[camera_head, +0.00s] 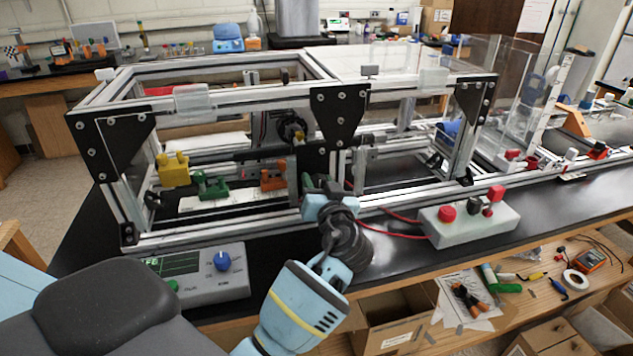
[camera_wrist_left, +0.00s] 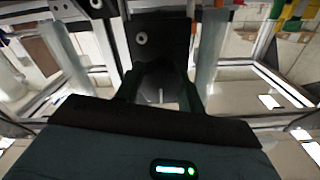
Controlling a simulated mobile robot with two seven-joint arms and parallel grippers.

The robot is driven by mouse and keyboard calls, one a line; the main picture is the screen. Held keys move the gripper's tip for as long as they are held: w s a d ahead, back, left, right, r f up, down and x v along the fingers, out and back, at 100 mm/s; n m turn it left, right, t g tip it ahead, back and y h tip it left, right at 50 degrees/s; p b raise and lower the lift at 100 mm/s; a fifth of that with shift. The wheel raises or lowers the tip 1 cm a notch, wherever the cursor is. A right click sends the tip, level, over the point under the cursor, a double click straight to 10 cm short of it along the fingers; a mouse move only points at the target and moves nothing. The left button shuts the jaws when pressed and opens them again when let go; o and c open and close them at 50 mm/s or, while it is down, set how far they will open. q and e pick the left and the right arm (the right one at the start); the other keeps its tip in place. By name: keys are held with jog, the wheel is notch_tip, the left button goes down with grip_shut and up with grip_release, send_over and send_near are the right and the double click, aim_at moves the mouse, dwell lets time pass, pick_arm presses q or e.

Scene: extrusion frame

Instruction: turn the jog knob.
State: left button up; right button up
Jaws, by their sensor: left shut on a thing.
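My left gripper (camera_head: 322,186) reaches up from the bottom of the head view to the front of the extrusion frame, below the black plate at its middle post. In the left wrist view, the fingers (camera_wrist_left: 160,92) stand either side of a dark grey rounded knob with a pale line, which looks like the jog knob (camera_wrist_left: 160,74). The gripper is shut on it, in front of a black plate. In the head view the gripper hides this knob. My right gripper is not in view.
A control box (camera_head: 205,287) with a screen and a blue knob (camera_head: 222,260) stands front left. A white box with red buttons (camera_head: 470,228) stands right of the gripper, its red cable close by. Aluminium rails (camera_head: 220,228) and black corner plates (camera_head: 110,142) surround the gripper's area.

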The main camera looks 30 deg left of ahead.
pick_arm(q)
jog(key=m+p, duration=0.1)
jog(key=m, duration=0.3)
jog(key=shift+m, duration=0.6)
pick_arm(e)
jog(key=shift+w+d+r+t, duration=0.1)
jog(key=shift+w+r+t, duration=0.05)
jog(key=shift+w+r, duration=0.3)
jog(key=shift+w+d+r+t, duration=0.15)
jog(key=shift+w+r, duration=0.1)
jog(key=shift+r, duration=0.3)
pick_arm(q)
jog(key=shift+f, duration=0.1)
jog(key=o, duration=0.7)
jog(key=shift+d, duration=0.1)
